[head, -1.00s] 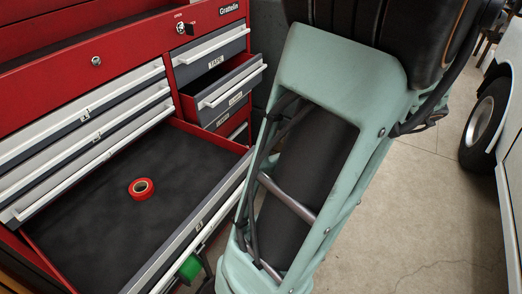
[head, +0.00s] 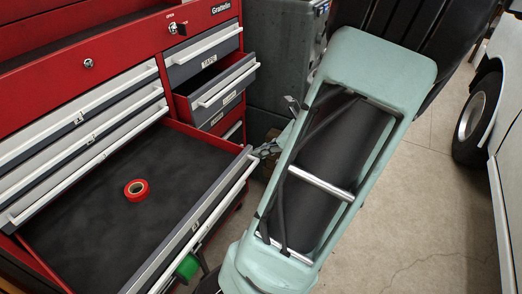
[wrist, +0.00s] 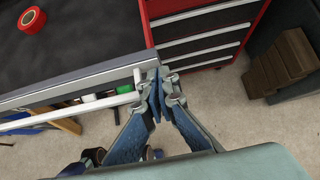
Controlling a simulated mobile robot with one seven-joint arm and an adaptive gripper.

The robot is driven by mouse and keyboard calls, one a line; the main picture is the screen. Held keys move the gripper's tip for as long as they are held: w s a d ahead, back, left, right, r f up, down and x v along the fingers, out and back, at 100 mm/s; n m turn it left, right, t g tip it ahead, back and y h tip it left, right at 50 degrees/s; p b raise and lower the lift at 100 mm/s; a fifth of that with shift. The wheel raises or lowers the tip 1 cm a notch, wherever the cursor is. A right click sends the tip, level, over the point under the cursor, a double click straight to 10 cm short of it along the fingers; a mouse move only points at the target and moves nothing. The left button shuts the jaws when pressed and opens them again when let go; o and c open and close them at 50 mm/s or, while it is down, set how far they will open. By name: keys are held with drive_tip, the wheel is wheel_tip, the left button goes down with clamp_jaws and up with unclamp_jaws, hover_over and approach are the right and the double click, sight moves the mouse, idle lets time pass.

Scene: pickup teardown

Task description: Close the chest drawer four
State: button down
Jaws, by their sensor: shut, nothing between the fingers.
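The wide bottom drawer (head: 85,235) of the red chest stands far open, its grey front and white handle bar toward me. Its label is too small to read surely as four. A red tape roll (head: 136,190) lies on its dark floor; it also shows in the wrist view (wrist: 32,19). My gripper (head: 268,151) is shut and empty at the right end of the drawer front. In the wrist view my gripper (wrist: 157,82) has its fingertips at the end of the white handle bar (wrist: 100,106). I cannot tell whether they touch it.
A small drawer (head: 222,90) at the chest's right side also stands partly open. Brown blocks (wrist: 282,65) stand on the floor right of the chest. A green item (head: 188,267) is below the drawer front.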

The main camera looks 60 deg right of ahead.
drive_tip(key=shift+w, duration=0.1)
idle(0.3)
drive_tip(key=w+a+p, duration=0.1)
drive_tip(key=w+a, duration=0.1)
drive_tip(key=w, duration=2.5)
drive_tip(key=shift+w, duration=0.3)
